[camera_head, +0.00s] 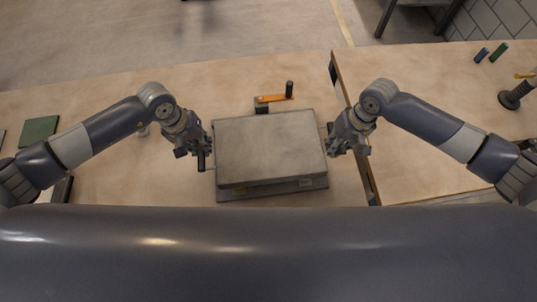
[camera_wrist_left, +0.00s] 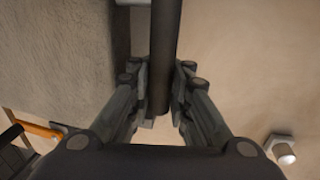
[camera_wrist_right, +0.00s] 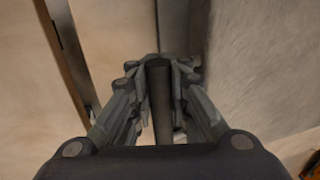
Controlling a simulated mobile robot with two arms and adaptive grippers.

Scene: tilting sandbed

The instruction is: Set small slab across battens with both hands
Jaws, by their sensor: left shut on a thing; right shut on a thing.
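The slab (camera_head: 268,148) is a broad grey plate in the middle of the head view, over a grey base (camera_head: 270,194) whose front edge shows below it. Whether they touch I cannot tell. I cannot make out any battens. My left gripper (camera_head: 203,152) is at the slab's left side, shut on a dark upright bar handle (camera_wrist_left: 164,50). My right gripper (camera_head: 335,148) is at the slab's right side, shut on a similar dark handle (camera_wrist_right: 160,100). The slab's surface also fills the left of the left wrist view (camera_wrist_left: 55,60) and the right of the right wrist view (camera_wrist_right: 265,60).
An orange crank (camera_head: 272,98) with a black knob stands behind the slab. A green plate (camera_head: 39,131) lies at the left of the wooden table (camera_head: 100,110). A second table (camera_head: 430,90) at right holds a dark spool-like thing (camera_head: 512,98) and small blue and green items.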

